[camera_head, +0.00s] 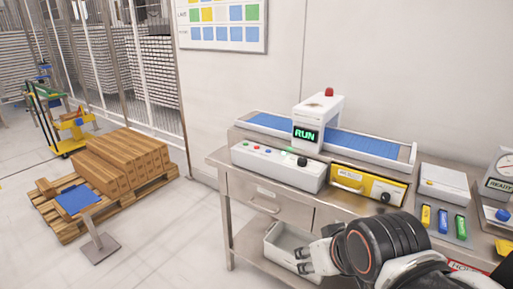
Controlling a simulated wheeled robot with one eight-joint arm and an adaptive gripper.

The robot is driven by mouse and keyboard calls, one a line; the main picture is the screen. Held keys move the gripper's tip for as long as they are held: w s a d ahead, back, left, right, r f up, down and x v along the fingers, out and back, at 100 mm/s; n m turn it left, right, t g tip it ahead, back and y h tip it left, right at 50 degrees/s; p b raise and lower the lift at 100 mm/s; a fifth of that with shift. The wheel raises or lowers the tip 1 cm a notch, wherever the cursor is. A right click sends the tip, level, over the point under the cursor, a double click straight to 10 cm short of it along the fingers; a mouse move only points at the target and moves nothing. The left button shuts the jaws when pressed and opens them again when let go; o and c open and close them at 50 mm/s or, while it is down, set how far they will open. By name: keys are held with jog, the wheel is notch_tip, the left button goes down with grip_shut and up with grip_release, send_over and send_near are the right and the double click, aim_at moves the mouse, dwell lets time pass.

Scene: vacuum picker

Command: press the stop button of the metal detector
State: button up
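The metal detector (319,112) is a white arch over a blue conveyor belt, with a red lamp on top and a display (306,135) reading RUN in green. In front of it on the bench is a white control box (277,169) with a row of small coloured buttons and a dark knob at its right end. The button labels are too small to read, so I cannot tell which is the stop button. My gripper (303,260) is at the lower right, in front of the bench and apart from the control box. Its fingertips point left; their gap is unclear.
A yellow-fronted unit (367,185) stands right of the control box. Further right are a white box (444,184), coloured tags and a gauge marked READY (500,172). A grey bin (285,249) sits on the lower shelf. Cartons (120,160) on a pallet stand left.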

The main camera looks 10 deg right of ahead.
grip_shut()
dwell(1.1)
